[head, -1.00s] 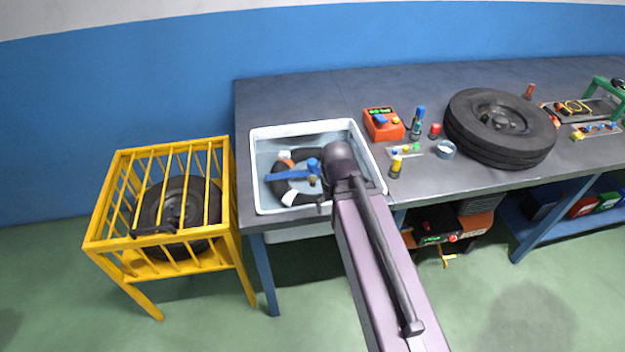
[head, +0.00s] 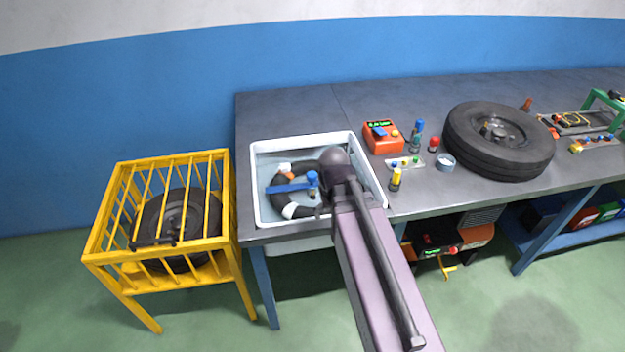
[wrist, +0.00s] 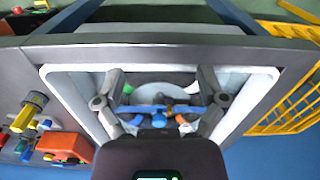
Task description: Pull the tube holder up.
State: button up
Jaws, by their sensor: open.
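The tube holder appears as a blue bar with an upright blue knob (head: 290,188) across a black inner tube with white bands (head: 281,199), inside a white-rimmed water tank (head: 300,140). The blue bar also shows in the wrist view (wrist: 150,109). My gripper (wrist: 161,124) is open over the tank, its two dark fingers on either side of the blue part. Whether the fingers touch it is unclear. In the head view my arm covers the tank's right part and hides most of the gripper.
A yellow cage (head: 160,210) with a wheel inside stands left of the bench. An orange device (head: 383,137), small bottles (head: 417,135) and a large tire (head: 498,141) stand on the bench to the right. The bench behind the tank is clear.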

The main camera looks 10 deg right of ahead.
aim_at(312, 174)
jog(key=w+r+n+p, duration=0.3)
jog(key=w+n, duration=0.5)
jog(key=w, duration=1.8)
jog(key=shift+w+r, duration=0.2)
jog(key=shift+w, duration=0.15)
jog(key=shift+f, duration=0.15)
notch_tip(312, 174, down, 14)
jog(key=b, duration=1.3)
jog(key=shift+r+b, duration=0.25)
jog(key=shift+b, duration=0.05)
grip_shut()
